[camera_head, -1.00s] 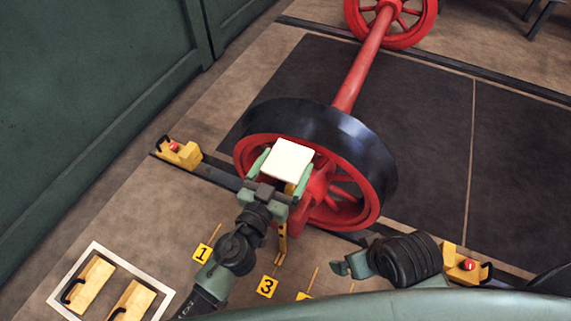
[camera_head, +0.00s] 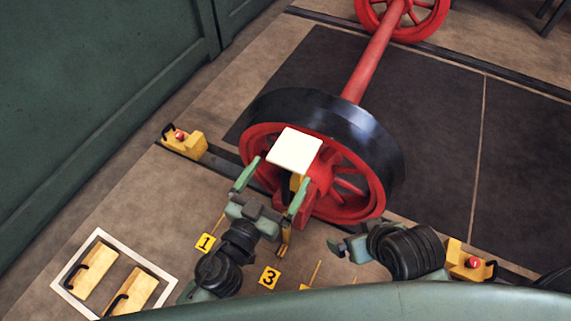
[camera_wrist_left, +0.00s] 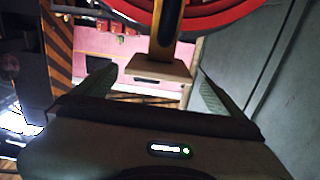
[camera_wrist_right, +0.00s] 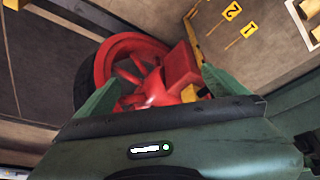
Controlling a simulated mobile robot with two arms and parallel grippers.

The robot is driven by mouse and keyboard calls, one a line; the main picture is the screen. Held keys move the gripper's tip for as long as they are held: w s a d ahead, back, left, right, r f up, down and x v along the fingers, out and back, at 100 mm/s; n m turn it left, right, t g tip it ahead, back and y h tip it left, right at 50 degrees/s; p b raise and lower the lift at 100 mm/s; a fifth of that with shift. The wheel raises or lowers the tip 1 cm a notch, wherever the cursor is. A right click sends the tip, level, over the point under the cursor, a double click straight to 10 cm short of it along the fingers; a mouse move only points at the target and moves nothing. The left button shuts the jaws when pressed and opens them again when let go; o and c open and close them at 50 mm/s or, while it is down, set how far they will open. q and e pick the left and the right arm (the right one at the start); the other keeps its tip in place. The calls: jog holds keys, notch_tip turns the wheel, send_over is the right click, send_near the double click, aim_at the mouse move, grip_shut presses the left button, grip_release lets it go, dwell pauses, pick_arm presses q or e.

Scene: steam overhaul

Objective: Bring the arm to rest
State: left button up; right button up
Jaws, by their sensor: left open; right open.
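My left gripper (camera_head: 271,187) is open in the head view, its two green fingers spread just short of a pale square plate (camera_head: 297,150) in front of the wheel. In the left wrist view a light block (camera_wrist_left: 155,70) on a post stands beyond and between the open fingers (camera_wrist_left: 150,85), with nothing held. My right gripper (camera_head: 346,246) shows only partly in the head view, low beside the wheel. In the right wrist view its fingers (camera_wrist_right: 157,92) are open and empty, with the red wheel beyond.
The red wheel (camera_head: 262,146) with a dark tyre stands on a rail, joined by a red axle (camera_head: 370,58) to another wheel. Yellow chocks (camera_head: 186,143) (camera_head: 466,262) sit on the rail. A white-framed area (camera_head: 124,244) with yellow blocks lies at lower left. A green wall is at left.

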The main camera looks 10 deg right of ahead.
pick_arm(q)
jog(key=shift+s+a, duration=0.4)
jog(key=shift+s, duration=0.05)
pick_arm(e)
jog(key=shift+w+a+r+t, duration=0.1)
jog(key=shift+w+a+t, duration=0.1)
jog(key=shift+w, duration=0.2)
jog(key=shift+w+a+r+t, duration=0.1)
jog(key=shift+w+t, duration=0.1)
jog(key=shift+w, duration=0.15)
